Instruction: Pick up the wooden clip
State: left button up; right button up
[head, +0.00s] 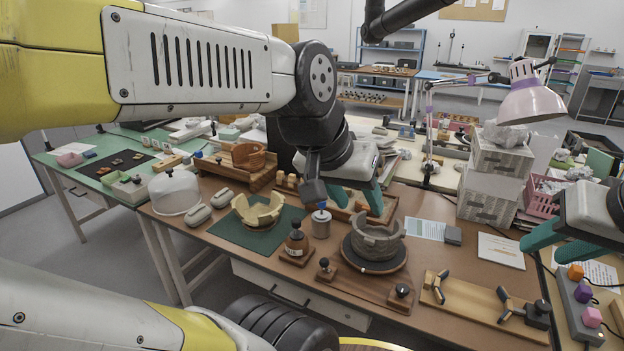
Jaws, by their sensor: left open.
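I cannot single out the wooden clip with certainty. Small wooden pieces (291,182) lie beside the wooden rack, and a shallow wooden tray (342,213) lies partly hidden behind my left gripper. My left gripper (355,205) hangs over the middle of the brown table with its teal fingers apart and nothing seen between them. It is above and behind the grey sherd pot (376,240), which stands on a dark round turntable (372,265). My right gripper (548,250) is at the right edge, its fingers apart and empty, above the table's right side.
A cream sherd bowl (258,212) sits on a green mat (238,240). A brown bottle (296,243) and grey canister (321,222) stand in front of my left gripper. A board with clamps (480,308) lies front right. A pink lamp (530,100) and stacked boxes (490,185) stand behind.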

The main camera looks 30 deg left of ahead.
aim_at(280, 174)
jog(key=i+j+z, duration=0.25)
jog(key=j, duration=0.9)
jog(key=j+z, duration=0.25)
jog(key=j, duration=0.85)
